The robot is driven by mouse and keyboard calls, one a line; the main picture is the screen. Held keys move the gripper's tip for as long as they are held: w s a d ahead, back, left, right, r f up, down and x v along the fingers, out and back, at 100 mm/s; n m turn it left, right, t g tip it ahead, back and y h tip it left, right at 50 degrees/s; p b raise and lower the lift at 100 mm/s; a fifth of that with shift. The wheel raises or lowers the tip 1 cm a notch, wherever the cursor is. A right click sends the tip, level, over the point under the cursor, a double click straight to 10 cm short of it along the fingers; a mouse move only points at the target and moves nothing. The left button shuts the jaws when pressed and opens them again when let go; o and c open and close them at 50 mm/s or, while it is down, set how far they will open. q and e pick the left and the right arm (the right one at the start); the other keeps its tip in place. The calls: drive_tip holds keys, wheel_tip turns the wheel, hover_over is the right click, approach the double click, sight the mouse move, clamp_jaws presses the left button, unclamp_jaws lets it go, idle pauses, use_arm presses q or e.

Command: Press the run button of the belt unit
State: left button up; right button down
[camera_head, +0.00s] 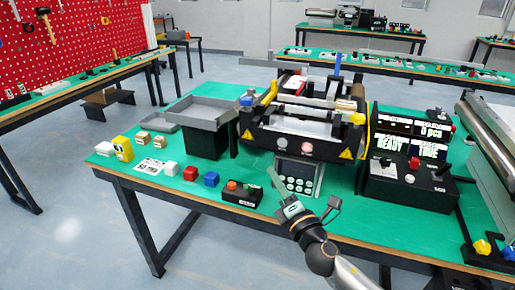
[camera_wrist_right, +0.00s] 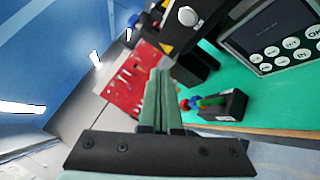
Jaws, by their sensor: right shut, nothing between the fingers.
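The belt unit (camera_head: 262,138) is a black-sided machine at the back middle of the green table. Its front panel carries a pale round button (camera_head: 279,144) and a reddish one (camera_head: 306,149); I cannot read which is labelled run. A pale button (camera_wrist_right: 187,16) on a black part shows at the top of the right wrist view. My right gripper (camera_head: 275,181) is in front of and below that panel, beside the keypad unit, apart from the buttons. In the right wrist view its green fingers (camera_wrist_right: 156,88) are together and empty. My left gripper is not in view.
A grey keypad unit (camera_head: 299,176) stands below the panel; its keys (camera_wrist_right: 285,50) also show in the wrist view. A small black control box (camera_head: 241,196) sits left of the gripper. A black display box (camera_head: 410,185) is at right. Small blocks and a grey tray (camera_head: 205,111) lie left.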

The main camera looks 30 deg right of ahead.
sight(282, 143)
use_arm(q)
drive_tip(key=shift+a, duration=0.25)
use_arm(e)
drive_tip(key=shift+w+a+r+n+t, duration=0.2)
drive_tip(key=shift+r+n, duration=0.1)
drive_tip(key=shift+r, duration=0.15)
drive_tip(key=shift+w+a+r+n+t, duration=0.1)
drive_tip(key=shift+w+r+n, duration=0.05)
drive_tip(key=shift+r+n, duration=0.2)
drive_tip(key=shift+d, duration=0.1)
use_arm(q)
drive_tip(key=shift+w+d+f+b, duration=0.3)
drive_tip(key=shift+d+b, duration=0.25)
drive_tip(key=shift+b, duration=0.2)
use_arm(e)
drive_tip(key=shift+w+d, duration=1.45)
drive_tip(key=shift+d, duration=0.2)
drive_tip(key=shift+w+d, duration=1.45)
drive_tip(key=shift+d, duration=0.15)
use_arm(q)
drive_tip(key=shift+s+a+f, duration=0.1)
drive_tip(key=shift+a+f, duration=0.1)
use_arm(e)
drive_tip(key=shift+d, duration=0.1)
drive_tip(key=shift+w+d, duration=0.25)
